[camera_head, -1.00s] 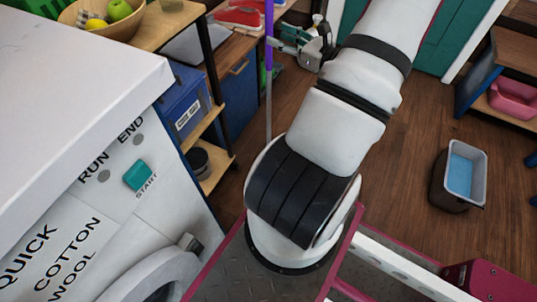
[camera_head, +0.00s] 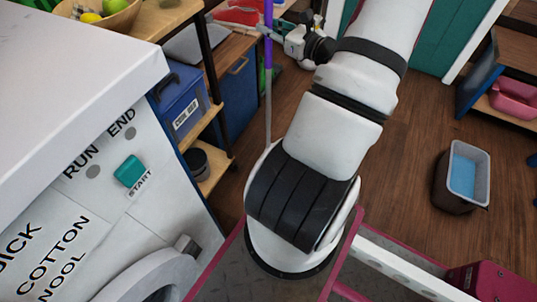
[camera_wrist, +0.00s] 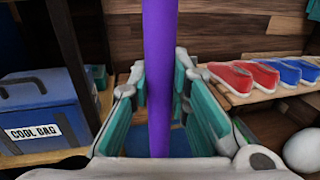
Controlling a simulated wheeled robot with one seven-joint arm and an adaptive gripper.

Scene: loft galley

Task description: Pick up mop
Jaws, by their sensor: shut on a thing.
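The mop shows as a long upright pole with a purple upper part (camera_head: 269,50) and a grey lower part (camera_head: 268,118) in the head view. Its lower end is hidden behind my arm. In the wrist view the purple pole (camera_wrist: 160,75) runs vertically between the teal-padded fingers. My gripper (camera_head: 272,33) is shut on the purple part of the pole, and it also shows in the wrist view (camera_wrist: 160,110). The mop's head cannot be made out.
A washing machine (camera_head: 95,60) stands at the left. Behind it a shelf holds a blue cool bag (camera_head: 182,103). A black bucket with blue inside (camera_head: 461,175) stands on the floor at the right. Shoes (camera_wrist: 258,75) lie on a shelf. Wooden floor is clear between.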

